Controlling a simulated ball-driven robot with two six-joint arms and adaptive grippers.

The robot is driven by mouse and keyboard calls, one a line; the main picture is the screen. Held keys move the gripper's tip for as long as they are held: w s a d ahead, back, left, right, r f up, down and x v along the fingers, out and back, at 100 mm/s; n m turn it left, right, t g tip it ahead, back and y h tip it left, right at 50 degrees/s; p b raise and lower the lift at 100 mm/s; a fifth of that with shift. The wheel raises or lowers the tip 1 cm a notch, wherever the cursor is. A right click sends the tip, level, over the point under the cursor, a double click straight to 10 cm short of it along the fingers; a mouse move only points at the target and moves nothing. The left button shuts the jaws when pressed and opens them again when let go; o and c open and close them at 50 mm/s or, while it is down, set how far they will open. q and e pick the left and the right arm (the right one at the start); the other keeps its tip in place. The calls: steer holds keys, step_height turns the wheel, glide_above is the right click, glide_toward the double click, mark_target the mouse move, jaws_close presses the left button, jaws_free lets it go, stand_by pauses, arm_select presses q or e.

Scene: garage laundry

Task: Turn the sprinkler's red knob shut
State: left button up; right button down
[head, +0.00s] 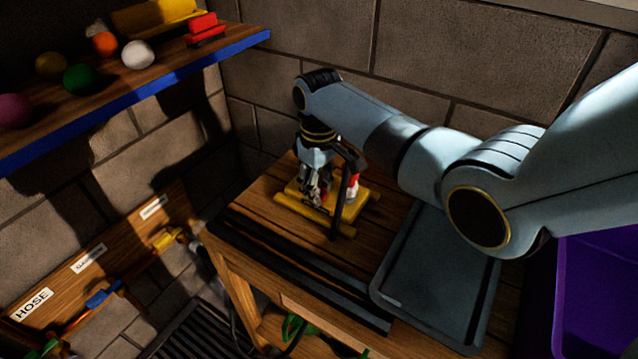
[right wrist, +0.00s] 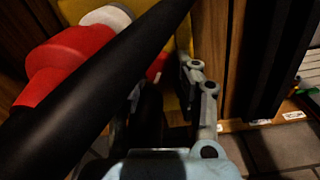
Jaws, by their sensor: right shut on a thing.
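The sprinkler has a yellow base (head: 361,201) on the wooden bench. A black bar (head: 342,203) rises across it. My right gripper (head: 316,192) points down at the sprinkler, its fingers closed around the small red knob (head: 324,196). In the right wrist view, a bit of the red knob (right wrist: 156,67) shows by the fingertips; the fingers and the black bar (right wrist: 95,88) hide most of it. A larger red part (right wrist: 62,62) with a white end (right wrist: 108,18) is beside it, left of the fingers. My left gripper is not in view.
A dark grey tray (head: 437,285) lies on the bench right of the sprinkler, under my right arm. A purple bin (head: 597,295) stands at far right. A blue-edged shelf (head: 130,97) with several balls is at upper left. A hose board (head: 100,262) is on the left wall.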

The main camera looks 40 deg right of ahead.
steer(key=shift+r+n+p, duration=0.25)
steer(key=shift+n+p, duration=0.6)
steer(key=shift+n, duration=0.25)
steer(key=shift+f+n, duration=0.25)
steer(key=shift+n, duration=0.55)
steer(key=c, duration=1)
jaws_free()
step_height(320, 180, up, 12)
